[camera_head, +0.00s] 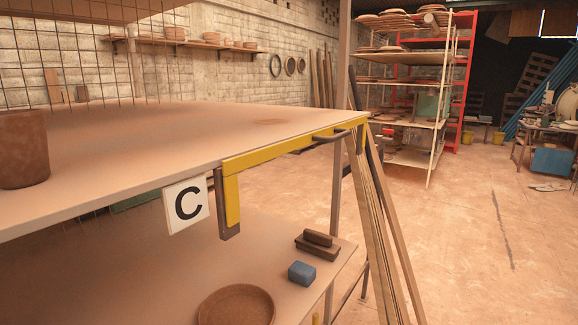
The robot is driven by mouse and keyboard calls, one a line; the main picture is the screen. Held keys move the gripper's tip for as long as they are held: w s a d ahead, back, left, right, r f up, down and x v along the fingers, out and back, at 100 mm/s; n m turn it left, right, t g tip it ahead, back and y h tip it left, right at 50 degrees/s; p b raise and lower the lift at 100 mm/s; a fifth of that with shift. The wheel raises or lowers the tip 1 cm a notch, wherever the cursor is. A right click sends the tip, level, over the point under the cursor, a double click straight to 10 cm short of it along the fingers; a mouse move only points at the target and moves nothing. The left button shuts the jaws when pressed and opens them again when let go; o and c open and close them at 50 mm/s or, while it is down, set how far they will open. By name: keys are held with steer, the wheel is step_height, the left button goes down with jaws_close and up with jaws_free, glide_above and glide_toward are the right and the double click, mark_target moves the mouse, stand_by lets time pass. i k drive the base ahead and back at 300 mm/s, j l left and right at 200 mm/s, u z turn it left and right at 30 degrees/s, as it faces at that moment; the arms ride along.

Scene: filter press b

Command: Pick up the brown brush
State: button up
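The brown brush (317,246) lies on the lower shelf of the rack, near its right end. It has a dark brown block with a raised handle on top. It lies just behind a small blue block (302,272) and is apart from it. My gripper does not show in this view.
The upper shelf (200,125) overhangs the lower shelf (180,285), with a "C" sign (187,204) and a yellow bar (290,146) at its edge. A round brown dish (237,306) sits in front. Planks (376,220) lean at the rack's right end. Floor at right is largely clear.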

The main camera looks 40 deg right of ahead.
mark_target(316, 243)
steer(key=i+l+u, duration=0.15)
steer(key=l, duration=0.25)
steer(key=i+l+u, duration=0.2)
steer(key=l, duration=0.2)
steer(key=i+l+u, duration=0.15)
steer(key=l, duration=0.25)
steer(key=k, duration=0.05)
